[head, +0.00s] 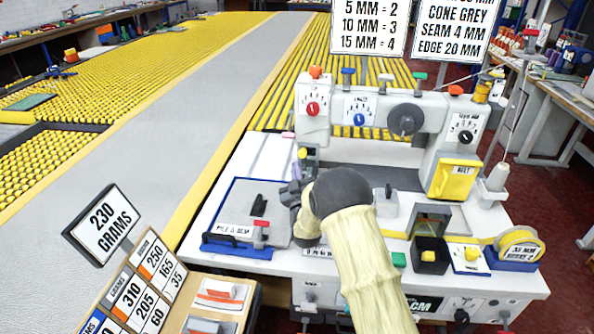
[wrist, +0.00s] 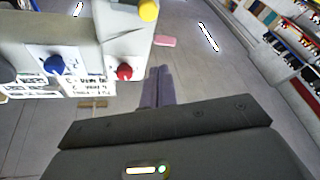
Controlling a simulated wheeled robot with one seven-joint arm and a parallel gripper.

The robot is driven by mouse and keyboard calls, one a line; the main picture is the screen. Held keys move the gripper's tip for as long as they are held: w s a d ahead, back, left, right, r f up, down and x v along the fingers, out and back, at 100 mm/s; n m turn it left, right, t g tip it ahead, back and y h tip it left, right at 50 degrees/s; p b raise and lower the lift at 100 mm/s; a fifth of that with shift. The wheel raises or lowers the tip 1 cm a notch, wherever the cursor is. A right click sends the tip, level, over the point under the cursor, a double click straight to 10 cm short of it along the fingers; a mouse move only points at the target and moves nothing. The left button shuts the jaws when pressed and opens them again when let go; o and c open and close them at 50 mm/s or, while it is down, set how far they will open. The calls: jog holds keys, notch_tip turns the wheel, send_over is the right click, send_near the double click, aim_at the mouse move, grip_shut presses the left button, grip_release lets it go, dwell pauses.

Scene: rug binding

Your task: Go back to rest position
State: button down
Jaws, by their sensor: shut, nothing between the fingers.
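My gripper (head: 297,180) is shut and empty. In the head view it is partly hidden by my cream-sleeved arm, close to the left end of the white sewing machine (head: 362,105). In the wrist view my gripper's two fingers (wrist: 157,88) lie side by side in front of the dark wrist housing. The machine's red knob (wrist: 124,72) and blue knob (wrist: 54,65) show at the left of that view. I cannot tell whether my gripper touches the machine.
A blue-edged tray (head: 222,222) with a small red lever lies left of my arm. A yellow box marked BELT (head: 455,178), a black bin (head: 430,255) and a tape roll (head: 517,247) stand to the right. A grey rug strip (head: 180,110) runs along the left.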

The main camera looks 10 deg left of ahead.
jog(key=shift+r, duration=0.1)
jog(key=s+d+r+m+g+h+p, duration=0.25)
jog(key=s+d+g, duration=0.2)
jog(key=d, duration=0.25)
jog(key=s+d+r+m+g+h+p, duration=0.1)
jog(key=s+d+r+m+g+p, duration=0.1)
jog(key=s+d+r+g+p, duration=0.4)
jog(key=s+d+m+g+p, duration=0.1)
jog(key=s+d+g, duration=0.3)
jog(key=s, duration=1)
jog(key=s+d+m+g+h+p, duration=0.1)
jog(key=s+d+m+g, duration=0.2)
jog(key=s, duration=1)
jog(key=d, duration=0.3)
jog(key=shift+s+d+r+g+p, duration=0.2)
jog(key=shift+s+d+g+p, duration=0.1)
jog(key=shift+s+g+p, duration=0.1)
jog(key=shift+w, duration=0.1)
